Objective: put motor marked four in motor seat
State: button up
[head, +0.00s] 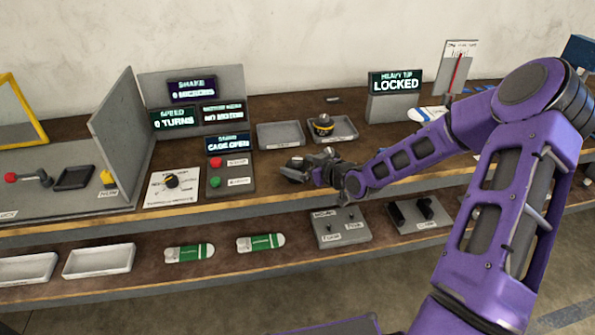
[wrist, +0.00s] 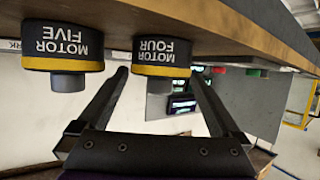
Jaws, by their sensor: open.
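The motor marked four (wrist: 162,52) is a dark cylinder with a yellow band, between my gripper's two fingers in the wrist view. It appears inverted there, on the bench surface. My gripper (wrist: 160,100) is open, with a finger to either side of this motor; I cannot tell whether either touches it. A matching motor marked five (wrist: 63,48) is just left of the left finger. In the head view my gripper (head: 298,171) is low over the bench's front part, and dark parts there are hard to tell apart. I cannot make out the motor seat for certain.
In the head view, a dark motor-like piece with a yellow band (head: 322,126) sits in a right tray (head: 346,128), beside an empty tray (head: 279,135). A case-open screen (head: 228,142) stands left, above red and green buttons. A locked display (head: 395,84) stands behind my arm.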

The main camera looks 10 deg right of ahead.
grip_shut()
jog(key=shift+r, duration=0.1)
dwell(0.4)
